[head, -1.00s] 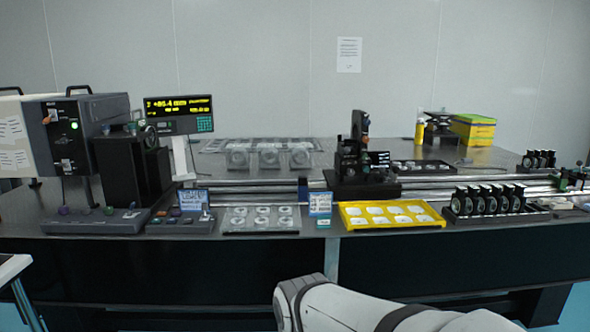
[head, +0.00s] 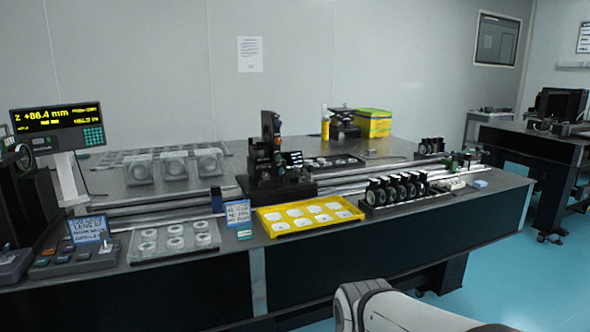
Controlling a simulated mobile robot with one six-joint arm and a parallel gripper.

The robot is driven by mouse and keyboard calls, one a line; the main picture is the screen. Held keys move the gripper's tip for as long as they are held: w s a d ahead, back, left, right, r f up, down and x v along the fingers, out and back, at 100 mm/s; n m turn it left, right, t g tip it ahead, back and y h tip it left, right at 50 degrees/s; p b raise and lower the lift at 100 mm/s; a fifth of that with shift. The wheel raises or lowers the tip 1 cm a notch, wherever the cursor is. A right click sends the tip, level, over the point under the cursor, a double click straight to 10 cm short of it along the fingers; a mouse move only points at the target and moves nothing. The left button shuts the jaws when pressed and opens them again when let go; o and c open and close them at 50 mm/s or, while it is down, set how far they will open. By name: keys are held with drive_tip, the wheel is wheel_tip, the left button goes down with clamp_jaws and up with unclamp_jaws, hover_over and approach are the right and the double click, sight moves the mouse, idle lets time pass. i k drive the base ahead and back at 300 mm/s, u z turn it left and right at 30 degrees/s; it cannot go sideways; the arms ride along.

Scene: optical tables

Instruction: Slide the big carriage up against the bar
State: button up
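The big black carriage (head: 272,184) sits on the long silver rails (head: 345,182), near the middle of the table in the head view, with a tall black stage and a small lit display on top. A dark blue block (head: 217,199) stands at the rails just left of the carriage, with a small gap between them. I cannot tell for sure which part is the bar. My arm shows at the bottom right, but my gripper is out of view.
A yellow tray (head: 309,217) and a clear tray (head: 174,240) of round parts lie along the front edge. A black rack of lenses (head: 394,191) stands right of the yellow tray. A readout (head: 57,118) shows z +86.4 mm. Open blue floor (head: 505,262) lies to the right.

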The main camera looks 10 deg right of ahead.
sight(283, 188)
drive_tip(key=z, duration=0.15)
drive_tip(key=i, duration=1)
drive_tip(key=z, duration=0.05)
